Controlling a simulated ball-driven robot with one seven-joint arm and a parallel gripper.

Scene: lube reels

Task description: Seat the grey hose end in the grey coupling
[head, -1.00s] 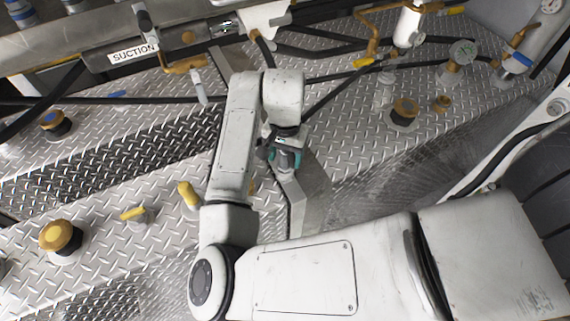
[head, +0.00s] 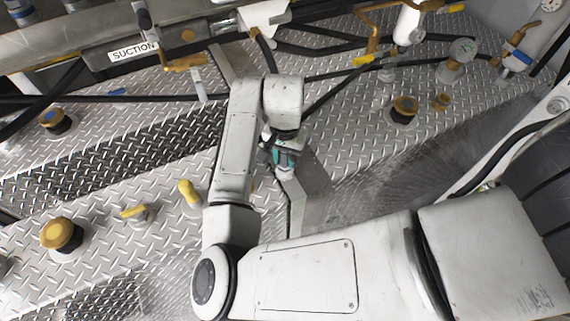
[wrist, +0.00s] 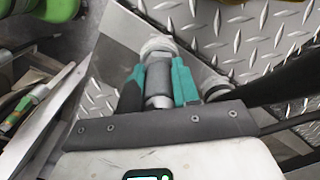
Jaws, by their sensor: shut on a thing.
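My gripper (wrist: 159,83) is shut on the grey hose end (wrist: 159,76), a grey cylinder between the two teal fingers. In the head view my gripper (head: 286,157) hangs below my wrist, near the middle of the picture, and hides most of the hose end. A pale metal ring (wrist: 158,46) shows just beyond the fingertips. I cannot tell whether it is the hose end's own tip or the grey coupling, so seating cannot be judged. A grey sleeve beside the right finger runs into a black hose (wrist: 275,84).
Diamond-plate decking (head: 345,150) lies around my gripper. A yellow-capped fitting (head: 403,110) stands right of it; a yellow handle (head: 190,193) and a larger yellow cap (head: 62,234) stand left. A green rounded part (wrist: 60,8) shows top left.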

